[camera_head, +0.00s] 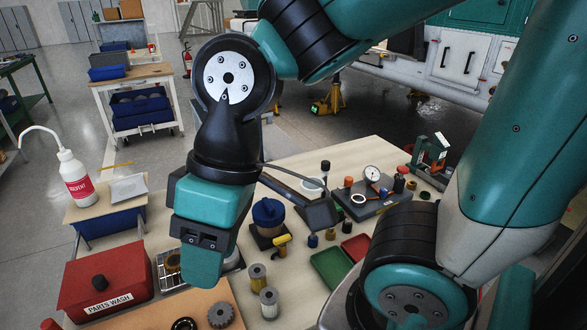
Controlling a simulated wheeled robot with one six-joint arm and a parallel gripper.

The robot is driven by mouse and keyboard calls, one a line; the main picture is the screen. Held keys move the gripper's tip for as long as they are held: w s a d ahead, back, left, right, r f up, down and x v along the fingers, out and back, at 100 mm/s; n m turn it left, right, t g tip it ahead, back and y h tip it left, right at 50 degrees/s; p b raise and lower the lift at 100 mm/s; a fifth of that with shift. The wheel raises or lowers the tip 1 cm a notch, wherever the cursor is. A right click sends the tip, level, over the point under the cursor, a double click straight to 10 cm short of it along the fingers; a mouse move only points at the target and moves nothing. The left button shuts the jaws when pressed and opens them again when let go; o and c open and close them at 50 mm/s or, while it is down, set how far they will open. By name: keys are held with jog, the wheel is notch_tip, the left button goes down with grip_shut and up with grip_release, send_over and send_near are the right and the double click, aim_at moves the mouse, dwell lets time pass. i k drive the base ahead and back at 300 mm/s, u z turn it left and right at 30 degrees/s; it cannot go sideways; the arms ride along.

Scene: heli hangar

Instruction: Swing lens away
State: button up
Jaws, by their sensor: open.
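My gripper (203,262) hangs over the left part of the workbench (300,290), pointing down. It is open, and nothing shows held in it. I cannot pick out the lens with certainty. A pale ring (313,186) lies partly behind a dark slanted bar (296,187) right of my gripper; I cannot tell if either belongs to the lens. Just behind and below my gripper, a wire-like tray with a brass-coloured round part (172,262) shows at left. The edge of a grey rounded part (235,262) shows at right. My gripper hides what lies between them.
A red parts wash box (103,275) stands left of my gripper. A blue-lidded pot (268,214), metal cylinders (269,302), a gear (221,316) and green and red trays (331,268) crowd the bench. A dial gauge (372,174) stands farther back. A solvent bottle (75,180) stands on a side stand.

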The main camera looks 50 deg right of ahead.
aim_at(306, 187)
jog(key=u, duration=0.35)
jog(key=k, duration=1.35)
jog(key=z, duration=1.1)
jog(key=i, duration=0.95)
jog(key=u, duration=0.05)
